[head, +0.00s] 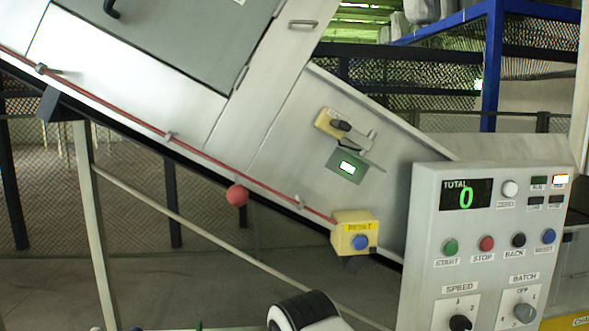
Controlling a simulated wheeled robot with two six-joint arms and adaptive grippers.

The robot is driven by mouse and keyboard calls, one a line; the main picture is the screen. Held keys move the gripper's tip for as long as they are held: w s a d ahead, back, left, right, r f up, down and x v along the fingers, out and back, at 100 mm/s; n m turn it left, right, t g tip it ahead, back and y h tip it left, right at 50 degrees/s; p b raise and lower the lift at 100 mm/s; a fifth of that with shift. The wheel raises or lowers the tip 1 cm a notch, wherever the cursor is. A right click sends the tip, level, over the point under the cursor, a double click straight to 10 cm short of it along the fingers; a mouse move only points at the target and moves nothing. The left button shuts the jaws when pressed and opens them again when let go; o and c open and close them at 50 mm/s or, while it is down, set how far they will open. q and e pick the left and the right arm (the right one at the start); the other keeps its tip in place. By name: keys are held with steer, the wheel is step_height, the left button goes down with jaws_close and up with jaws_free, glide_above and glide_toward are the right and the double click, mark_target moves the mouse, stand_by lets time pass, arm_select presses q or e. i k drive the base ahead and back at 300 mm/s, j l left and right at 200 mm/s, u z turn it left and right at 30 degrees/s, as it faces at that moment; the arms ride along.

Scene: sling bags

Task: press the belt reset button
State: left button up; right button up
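A grey control panel (418,240) stands at the right. Its row of buttons has green START (451,247), red STOP (487,243), black BACK (519,240) and blue RESET (549,236). A second blue button (360,242) sits on a small yellow box (344,243) at the lower end of the sloped conveyor housing; its small label is hard to read but looks like RESET. Neither gripper shows. A rounded white and black part at the bottom middle looks like a link of my arm, with no fingers visible.
A red pull cord (110,97) with a red ball (237,195) runs along the conveyor housing (310,130). The panel's display (466,195) reads TOTAL 0. SPEED (460,323) and BATCH (524,313) knobs sit below. A mesh fence (130,180) stands behind.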

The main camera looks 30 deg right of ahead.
mark_target(550, 237)
steer(key=z, duration=2)
